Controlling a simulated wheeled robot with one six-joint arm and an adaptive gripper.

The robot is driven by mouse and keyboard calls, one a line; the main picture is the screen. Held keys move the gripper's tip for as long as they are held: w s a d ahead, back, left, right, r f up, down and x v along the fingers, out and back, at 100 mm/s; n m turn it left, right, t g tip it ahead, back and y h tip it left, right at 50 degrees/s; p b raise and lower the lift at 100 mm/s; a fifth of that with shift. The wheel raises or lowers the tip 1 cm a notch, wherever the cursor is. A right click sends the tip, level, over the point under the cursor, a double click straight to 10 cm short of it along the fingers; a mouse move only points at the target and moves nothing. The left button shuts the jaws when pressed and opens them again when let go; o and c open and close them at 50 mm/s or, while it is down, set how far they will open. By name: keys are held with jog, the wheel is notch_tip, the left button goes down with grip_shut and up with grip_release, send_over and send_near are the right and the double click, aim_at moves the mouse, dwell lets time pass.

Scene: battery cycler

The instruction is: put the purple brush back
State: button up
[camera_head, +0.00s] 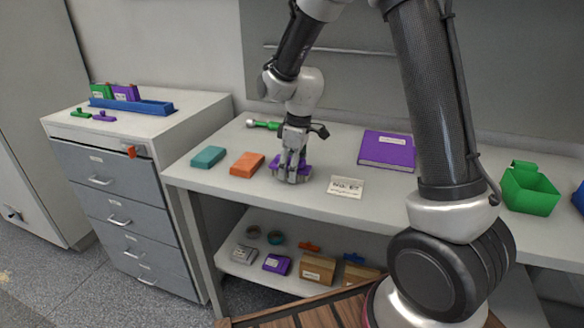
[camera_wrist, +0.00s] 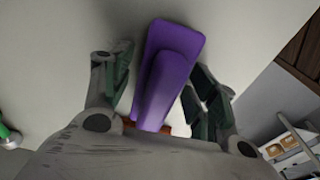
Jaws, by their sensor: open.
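The purple brush (camera_wrist: 172,60) lies on the bench, with a flat base and a raised ridge along it in the wrist view. In the head view only small purple parts (camera_head: 303,162) show around my fingers. My gripper (camera_head: 292,178) points down over it. In the wrist view my gripper (camera_wrist: 160,88) is open, with one finger on each side of the brush. I cannot tell whether the fingers touch it. The brush's near end is partly hidden by my gripper.
Teal (camera_head: 208,157) and orange (camera_head: 247,164) blocks lie left of my gripper. A white card (camera_head: 345,187) and a purple book (camera_head: 387,151) are to its right. A green-handled tool (camera_head: 264,125) lies behind. A blue tray (camera_head: 131,105) sits on the drawer cabinet. A green bin (camera_head: 529,190) stands right.

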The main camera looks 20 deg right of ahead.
jog(key=r, duration=0.7)
jog(key=d+r, duration=0.1)
jog(key=r, duration=0.3)
jog(key=shift+s+r, duration=0.25)
jog(key=shift+s, duration=0.15)
jog(key=shift+d+r, duration=0.1)
jog(key=shift+r, duration=0.2)
jog(key=shift+s+d+r, duration=0.15)
jog(key=shift+s+r, duration=0.05)
jog(key=s+d+r+m+t, duration=0.1)
jog(key=s+d+r+m, duration=0.1)
jog(key=s, duration=0.6)
jog(key=s+d+r+m+t, duration=0.1)
jog(key=s+d+r+m, duration=0.1)
jog(key=s+d+m, duration=0.3)
jog(key=s+d+r+m+t+h, duration=0.1)
jog(key=s+d, duration=0.5)
jog(key=s, duration=0.6)
jog(key=r+m, duration=0.1)
jog(key=m, duration=0.1)
jog(key=shift+r+m, duration=0.2)
jog(key=shift+m, duration=0.2)
